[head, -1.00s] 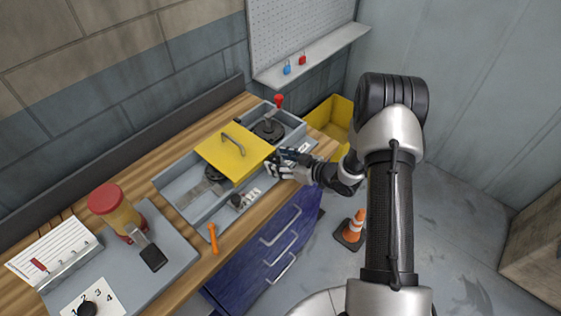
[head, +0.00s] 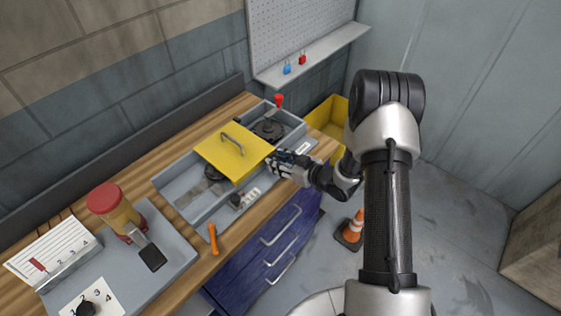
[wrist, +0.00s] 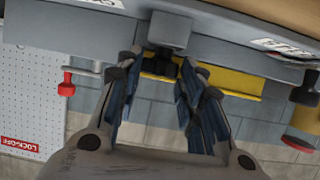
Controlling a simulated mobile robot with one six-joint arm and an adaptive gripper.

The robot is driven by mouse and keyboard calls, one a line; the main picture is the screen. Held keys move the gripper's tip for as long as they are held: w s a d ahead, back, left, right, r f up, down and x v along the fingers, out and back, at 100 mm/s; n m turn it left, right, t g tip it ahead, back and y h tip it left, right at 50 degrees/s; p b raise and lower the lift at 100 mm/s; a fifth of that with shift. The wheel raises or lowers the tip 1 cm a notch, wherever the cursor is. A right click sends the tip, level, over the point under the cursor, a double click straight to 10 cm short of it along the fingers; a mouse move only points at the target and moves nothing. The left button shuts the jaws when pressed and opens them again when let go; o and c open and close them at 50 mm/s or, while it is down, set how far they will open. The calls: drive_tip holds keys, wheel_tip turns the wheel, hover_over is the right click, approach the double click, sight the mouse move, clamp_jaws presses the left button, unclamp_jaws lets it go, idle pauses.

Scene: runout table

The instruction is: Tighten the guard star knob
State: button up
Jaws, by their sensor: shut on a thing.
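The yellow guard (head: 228,152) lies flat over the middle of the grey runout trough (head: 172,181), its handle on top. My gripper (head: 272,162) is at the guard's front right corner, in front of the trough's near wall. In the wrist view, which is upside down, my gripper's fingers (wrist: 162,82) stand on both sides of the small dark star knob (wrist: 163,68), below a grey block on the trough wall. The gripper is shut on the knob. In the head view the knob is hidden behind the fingers.
An orange-handled tool (head: 213,238) lies at the bench's front edge. A red-topped lever (head: 279,101) stands behind the guard. A yellow bin (head: 325,115) is beyond the bench's right end, and a traffic cone (head: 351,231) stands on the floor.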

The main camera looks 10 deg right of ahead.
drive_tip(key=m+h+b, duration=0.1)
drive_tip(key=a+m+t+h+b, duration=0.1)
drive_tip(key=shift+s+m+t+h, duration=0.1)
drive_tip(key=shift+m+t+h, duration=0.2)
drive_tip(key=shift+m+h, duration=0.1)
drive_tip(key=shift+m+h+b, duration=0.3)
drive_tip(key=shift+m+h, duration=0.2)
drive_tip(key=shift+r, duration=0.1)
drive_tip(key=shift+d, duration=0.1)
drive_tip(key=o, duration=1.1)
drive_tip(key=shift+c, duration=0.2)
drive_tip(key=shift+s, duration=0.1)
drive_tip(key=v, duration=1.2)
